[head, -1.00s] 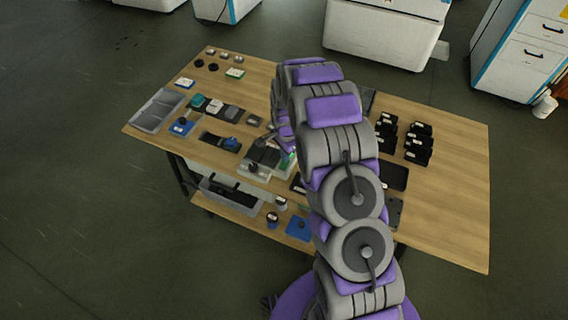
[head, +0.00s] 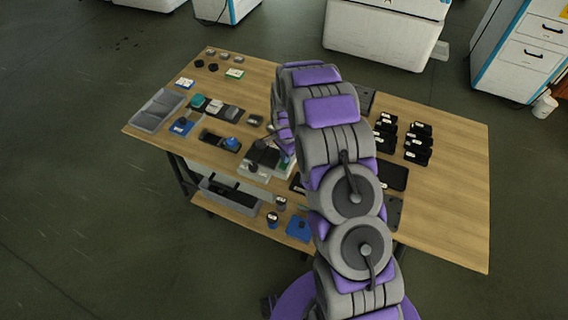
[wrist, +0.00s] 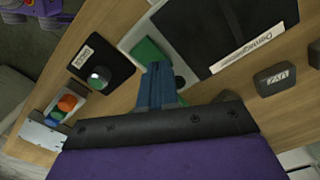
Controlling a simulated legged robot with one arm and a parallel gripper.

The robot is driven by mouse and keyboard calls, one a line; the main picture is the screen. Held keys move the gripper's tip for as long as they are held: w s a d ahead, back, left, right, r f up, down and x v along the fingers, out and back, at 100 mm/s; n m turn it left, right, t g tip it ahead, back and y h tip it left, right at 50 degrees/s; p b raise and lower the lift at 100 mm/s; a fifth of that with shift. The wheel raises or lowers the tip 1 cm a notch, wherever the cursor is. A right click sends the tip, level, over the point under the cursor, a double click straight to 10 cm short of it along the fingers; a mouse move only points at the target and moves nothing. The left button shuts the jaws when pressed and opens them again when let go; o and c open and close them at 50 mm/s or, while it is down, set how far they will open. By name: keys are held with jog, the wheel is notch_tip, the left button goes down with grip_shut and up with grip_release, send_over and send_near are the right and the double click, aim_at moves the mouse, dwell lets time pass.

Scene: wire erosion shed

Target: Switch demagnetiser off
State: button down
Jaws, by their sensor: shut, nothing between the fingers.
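The demagnetiser (wrist: 205,30) is a dark slab with a pale edge and a white "Demagnetiser" label, at the upper right of the wrist view. In the head view, a dark block on a pale base (head: 264,154), partly behind my arm, appears to be it. My gripper (wrist: 160,68) is shut and empty, its blue fingers over a green patch (wrist: 147,50) beside the slab's pale edge. I cannot tell whether the fingers touch anything. No switch position is readable.
A black box with a green knob (wrist: 98,78) lies left of the fingers. A small dark labelled block (wrist: 276,79) is at right. A grey tray (head: 157,110) and several black bins (head: 418,143) stand on the wooden table (head: 455,190). Its right end is clear.

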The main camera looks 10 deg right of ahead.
jog(key=shift+r+p, duration=1.1)
jog(key=shift+r, duration=2.35)
jog(key=s+r+n, duration=0.6)
jog(key=s+r, duration=1.2)
jog(key=r, duration=0.1)
jog(key=s+r+n+g, duration=0.1)
jog(key=s+r+n, duration=0.2)
jog(key=s, duration=0.9)
jog(key=s+r+n, duration=0.3)
jog(key=s+n, duration=0.1)
jog(key=s, duration=0.8)
jog(key=shift+r+g, duration=0.25)
jog(key=shift+g, duration=0.15)
